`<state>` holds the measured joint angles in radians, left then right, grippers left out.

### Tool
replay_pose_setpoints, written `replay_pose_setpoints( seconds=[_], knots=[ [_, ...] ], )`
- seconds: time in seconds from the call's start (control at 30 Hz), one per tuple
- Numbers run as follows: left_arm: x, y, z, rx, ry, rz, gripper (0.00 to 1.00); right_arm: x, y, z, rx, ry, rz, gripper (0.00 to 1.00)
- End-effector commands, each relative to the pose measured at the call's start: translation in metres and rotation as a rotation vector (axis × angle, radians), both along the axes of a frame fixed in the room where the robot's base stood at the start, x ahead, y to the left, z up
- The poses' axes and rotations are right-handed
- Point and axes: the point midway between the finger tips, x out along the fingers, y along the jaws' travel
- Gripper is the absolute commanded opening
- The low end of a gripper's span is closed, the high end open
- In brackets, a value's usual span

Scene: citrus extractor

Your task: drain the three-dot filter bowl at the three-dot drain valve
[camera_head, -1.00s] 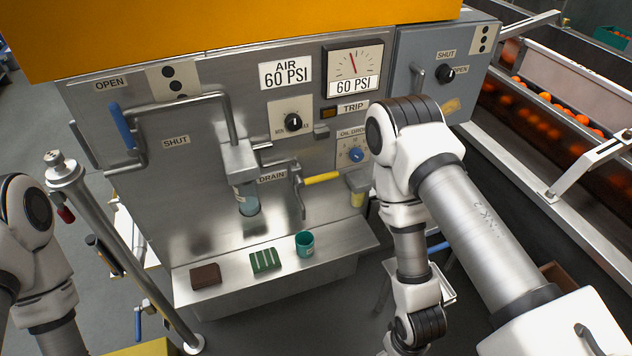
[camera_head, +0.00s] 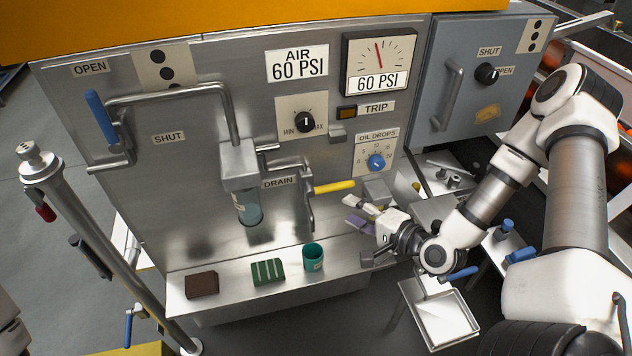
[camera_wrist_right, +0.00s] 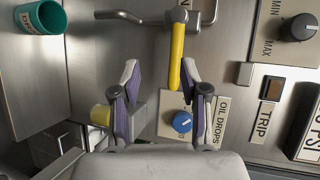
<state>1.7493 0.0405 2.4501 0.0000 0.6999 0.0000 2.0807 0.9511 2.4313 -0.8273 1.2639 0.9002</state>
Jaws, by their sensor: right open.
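The filter bowl (camera_head: 248,208) is a bluish clear cup hanging under a grey metal head on the panel. A plate with three black dots (camera_head: 166,70) is above its pipework. The drain valve has a yellow handle (camera_head: 334,187) beside the DRAIN label (camera_head: 279,182), with a bent pipe pointing down. My right gripper (camera_head: 351,210) is open and empty, just below and right of the handle. In the right wrist view the yellow handle (camera_wrist_right: 177,58) lies ahead between the open fingers (camera_wrist_right: 159,72), closer to the right finger. My left gripper is out of view.
A teal cup (camera_head: 313,257), a green ribbed block (camera_head: 268,272) and a brown block (camera_head: 202,285) stand on the steel ledge. A blue lever (camera_head: 100,117) is at the panel's left. A blue oil drops knob (camera_head: 376,162) is close above my right gripper. A post (camera_head: 100,240) stands at left.

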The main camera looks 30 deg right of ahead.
Motion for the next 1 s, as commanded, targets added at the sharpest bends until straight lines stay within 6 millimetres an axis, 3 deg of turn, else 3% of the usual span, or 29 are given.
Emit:
replay_pose_setpoints(
  seconds=[0.03,0.17,0.37,0.7,1.0],
  knots=[
    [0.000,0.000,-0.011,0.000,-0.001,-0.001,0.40,0.002,-0.015,-0.001,0.033,-0.032,-0.058,0.44],
    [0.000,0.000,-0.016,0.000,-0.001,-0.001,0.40,0.008,-0.031,0.009,0.070,-0.077,-0.117,0.44],
    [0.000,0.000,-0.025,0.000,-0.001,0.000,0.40,0.027,-0.026,0.006,0.061,-0.078,-0.106,0.44],
    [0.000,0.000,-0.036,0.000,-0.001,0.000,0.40,0.078,-0.018,-0.002,0.061,-0.077,-0.108,0.44],
    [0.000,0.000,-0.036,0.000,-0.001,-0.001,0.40,0.083,-0.017,-0.002,0.065,-0.076,-0.111,0.44]
  ],
)
